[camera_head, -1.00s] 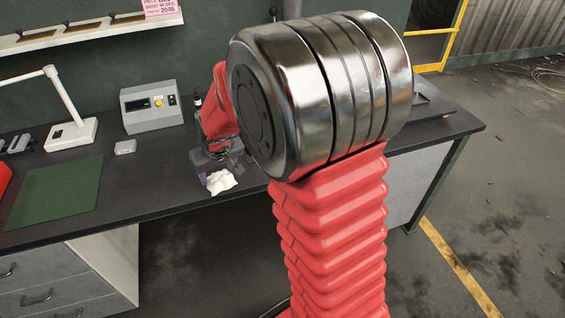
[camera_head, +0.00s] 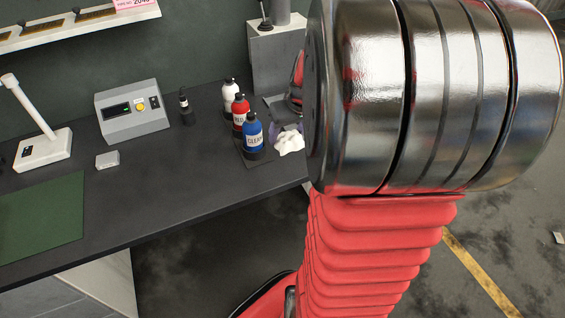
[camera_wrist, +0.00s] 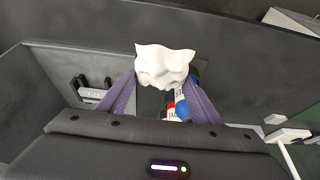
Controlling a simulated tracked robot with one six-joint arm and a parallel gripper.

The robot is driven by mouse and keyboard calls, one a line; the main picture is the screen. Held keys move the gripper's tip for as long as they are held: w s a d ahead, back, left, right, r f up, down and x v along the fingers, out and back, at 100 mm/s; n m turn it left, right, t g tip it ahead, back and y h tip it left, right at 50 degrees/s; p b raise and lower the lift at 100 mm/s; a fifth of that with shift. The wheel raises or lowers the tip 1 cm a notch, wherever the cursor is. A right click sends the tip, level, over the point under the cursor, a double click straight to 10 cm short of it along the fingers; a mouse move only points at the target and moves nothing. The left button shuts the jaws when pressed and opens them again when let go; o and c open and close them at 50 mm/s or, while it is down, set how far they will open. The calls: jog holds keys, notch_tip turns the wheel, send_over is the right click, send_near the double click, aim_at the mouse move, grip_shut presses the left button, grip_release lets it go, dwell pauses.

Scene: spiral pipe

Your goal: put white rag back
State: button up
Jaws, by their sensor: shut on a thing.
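The white rag (camera_head: 289,143) shows crumpled in the head view, just right of the bottles and left of my arm's big metal joint. In the wrist view the rag (camera_wrist: 165,65) sits between the tips of my gripper (camera_wrist: 163,88), whose two purple fingers are shut on it. In the head view my gripper is mostly hidden behind my arm; a bit of purple shows by the rag. I cannot tell whether the rag touches the bench below it.
A blue bottle (camera_head: 253,140), a red bottle (camera_head: 240,115) and a white bottle (camera_head: 230,95) stand close left of the rag. A small dark bottle (camera_head: 185,108), grey control box (camera_head: 133,112), green mat (camera_head: 45,215) and lamp (camera_head: 42,146) stand further left. The front bench top is clear.

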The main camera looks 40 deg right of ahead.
jog(key=shift+d, duration=0.1)
dwell(0.3)
jog(key=shift+f, duration=3.05)
jog(key=shift+f, duration=0.1)
jog(key=shift+f, duration=1.8)
jog(key=o, duration=1)
